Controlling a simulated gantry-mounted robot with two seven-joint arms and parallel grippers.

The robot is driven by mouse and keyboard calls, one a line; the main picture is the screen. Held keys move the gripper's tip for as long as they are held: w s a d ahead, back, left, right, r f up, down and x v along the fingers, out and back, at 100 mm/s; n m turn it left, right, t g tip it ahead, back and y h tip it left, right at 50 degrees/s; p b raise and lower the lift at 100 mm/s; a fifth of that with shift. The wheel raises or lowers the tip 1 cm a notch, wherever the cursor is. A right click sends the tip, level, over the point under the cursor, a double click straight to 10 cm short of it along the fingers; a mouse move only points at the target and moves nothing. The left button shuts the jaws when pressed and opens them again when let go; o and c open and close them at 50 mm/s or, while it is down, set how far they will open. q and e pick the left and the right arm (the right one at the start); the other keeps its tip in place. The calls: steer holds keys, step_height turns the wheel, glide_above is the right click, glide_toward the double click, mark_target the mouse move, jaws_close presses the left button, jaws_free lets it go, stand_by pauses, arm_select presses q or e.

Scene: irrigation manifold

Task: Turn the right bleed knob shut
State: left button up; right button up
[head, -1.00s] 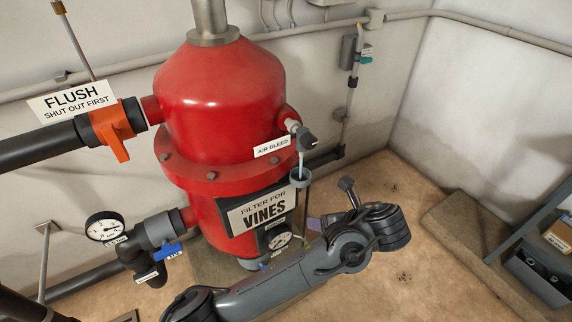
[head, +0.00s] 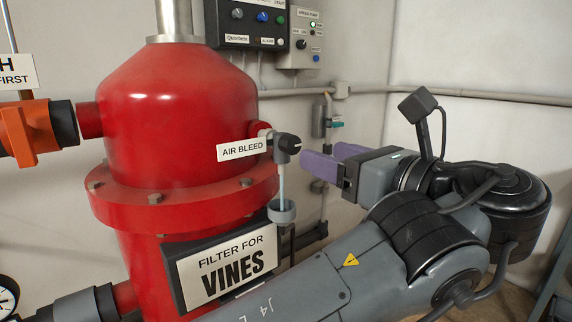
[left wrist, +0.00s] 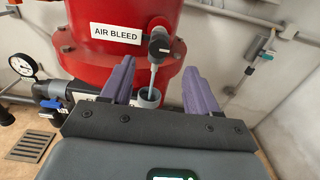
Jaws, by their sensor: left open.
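The dark bleed knob (head: 290,144) sits on a small grey valve on the right side of the red filter tank (head: 180,100), beside the AIR BLEED label (head: 242,149). A thin pale stream of water (head: 282,183) runs from the valve into a small grey cup (head: 281,211). My left gripper (head: 322,160) is open and empty, its purple fingers just right of the knob and apart from it. In the left wrist view the knob (left wrist: 159,47) shows beyond and between the two spread fingers (left wrist: 158,72). My right gripper is not in view.
A FILTER FOR VINES sign (head: 224,268) is on the lower tank. An orange valve handle (head: 28,130) is at the left. Control boxes (head: 250,22) hang on the back wall. A pipe (head: 455,94) runs along the wall. The space right of the knob holds my arm.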

mark_target(294, 145)
arm_select(q)
steer(key=w+a+r+p, duration=0.1)
steer(key=w+p, duration=0.1)
steer(key=p, duration=0.4)
steer(key=shift+a+r+p, duration=0.1)
steer(key=shift+a+p, duration=0.25)
steer(key=shift+p, duration=0.05)
steer(key=p+x, duration=0.2)
steer(key=shift+w+a, duration=0.15)
steer(key=shift+w, duration=0.15)
steer(key=w+a+b, duration=0.1)
steer(key=w+a+f+b, duration=0.1)
steer(key=w, duration=0.1)
steer(key=shift+w+a, duration=0.4)
steer(key=shift+w, duration=0.15)
steer(key=shift+w+a+r, duration=0.1)
steer(key=shift+w+a, duration=0.05)
steer(key=shift+w, duration=0.1)
